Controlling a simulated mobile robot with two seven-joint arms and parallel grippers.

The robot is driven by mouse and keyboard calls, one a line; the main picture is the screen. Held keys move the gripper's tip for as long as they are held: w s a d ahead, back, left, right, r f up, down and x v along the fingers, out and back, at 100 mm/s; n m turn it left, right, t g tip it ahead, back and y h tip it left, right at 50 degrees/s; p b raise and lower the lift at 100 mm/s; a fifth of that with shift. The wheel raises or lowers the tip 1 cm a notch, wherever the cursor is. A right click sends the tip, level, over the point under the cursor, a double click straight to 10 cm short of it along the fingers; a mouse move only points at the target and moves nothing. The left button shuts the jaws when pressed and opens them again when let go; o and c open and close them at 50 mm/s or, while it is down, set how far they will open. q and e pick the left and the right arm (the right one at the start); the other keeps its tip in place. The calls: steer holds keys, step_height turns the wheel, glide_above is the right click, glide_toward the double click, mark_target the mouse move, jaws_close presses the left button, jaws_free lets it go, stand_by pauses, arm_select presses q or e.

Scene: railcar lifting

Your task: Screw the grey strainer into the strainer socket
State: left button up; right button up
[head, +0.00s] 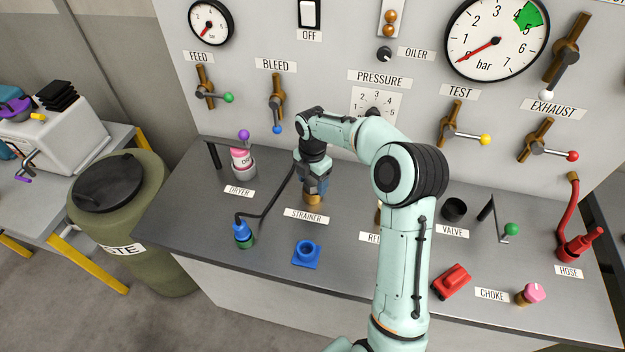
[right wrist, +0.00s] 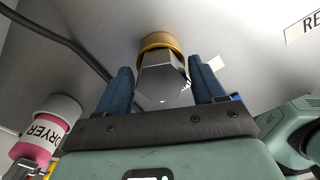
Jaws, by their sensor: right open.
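The grey strainer (right wrist: 163,80) shows in the right wrist view as a hexagonal dark grey body. It stands at the brass strainer socket (right wrist: 163,43), which rings its far end; how deep it sits I cannot tell. In the head view the brass socket (head: 313,200) shows just above the STRAINER label, and the strainer is mostly hidden by my gripper. My right gripper (head: 316,187) points down over it. Its two blue fingers are open, one on either side of the grey body, with a visible gap beside it. My left gripper is not in view.
A blue flanged part (head: 307,253) lies in front. A red block (head: 451,281) lies farther right. The gauge panel (head: 330,50) rises behind.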

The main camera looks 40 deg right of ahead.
steer(key=n, duration=0.9)
steer(key=c, duration=0.9)
steer(key=shift+o, duration=0.2)
steer(key=m, duration=0.8)
steer(key=shift+o, duration=0.2)
steer(key=m, duration=0.4)
steer(key=shift+d+f+m, duration=0.1)
steer(key=shift+m, duration=1.3)
steer(key=shift+a, duration=0.2)
